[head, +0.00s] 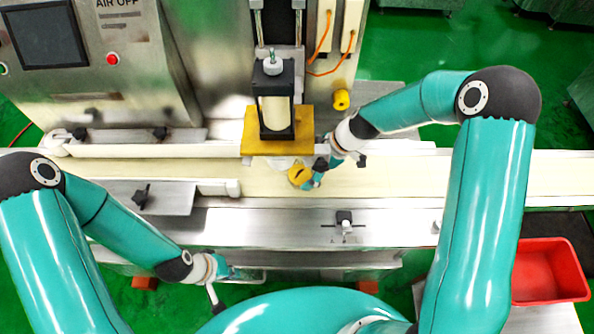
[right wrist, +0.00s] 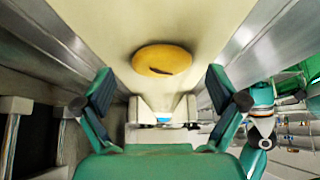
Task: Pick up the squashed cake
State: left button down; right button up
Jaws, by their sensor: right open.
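The squashed cake (head: 298,175) is a flat yellow-orange round on the cream conveyor belt (head: 390,178), just in front of the yellow press plate. In the right wrist view the cake (right wrist: 161,60) shows a dark slit on its surface and lies beyond the fingertips, roughly centred between them. My right gripper (head: 318,170) is low over the belt, just right of the cake. Its two fingers (right wrist: 160,88) are spread wide with nothing between them. My left gripper (head: 218,283) hangs in front of the machine, away from the cake; its finger opening is unclear.
The press with its yellow plate (head: 250,133) stands directly behind the cake, close to my right gripper. A yellow knob (head: 341,99) is behind it. A red bin (head: 549,271) stands at the lower right. The belt is clear right of my gripper.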

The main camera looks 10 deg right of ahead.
jog(key=shift+a+f, duration=0.2)
jog(key=shift+f, duration=0.05)
jog(key=c, duration=1.3)
jog(key=shift+o, duration=0.2)
jog(key=shift+r, duration=0.15)
jog(key=shift+w+r+b, duration=0.1)
jog(key=shift+r+b, duration=0.1)
jog(key=shift+b, duration=0.15)
jog(key=shift+d+r, duration=0.2)
jog(key=s+d+b, duration=0.1)
jog(key=d, duration=0.3)
jog(key=d+b, duration=0.2)
jog(key=d, duration=0.2)
jog(key=s+d+b, duration=0.1)
jog(key=d+b, duration=0.1)
jog(key=d, duration=0.3)
jog(key=shift+s, duration=0.35)
jog(key=r, duration=1.4)
jog(key=shift+a+b, duration=0.3)
jog(key=shift+b, duration=0.05)
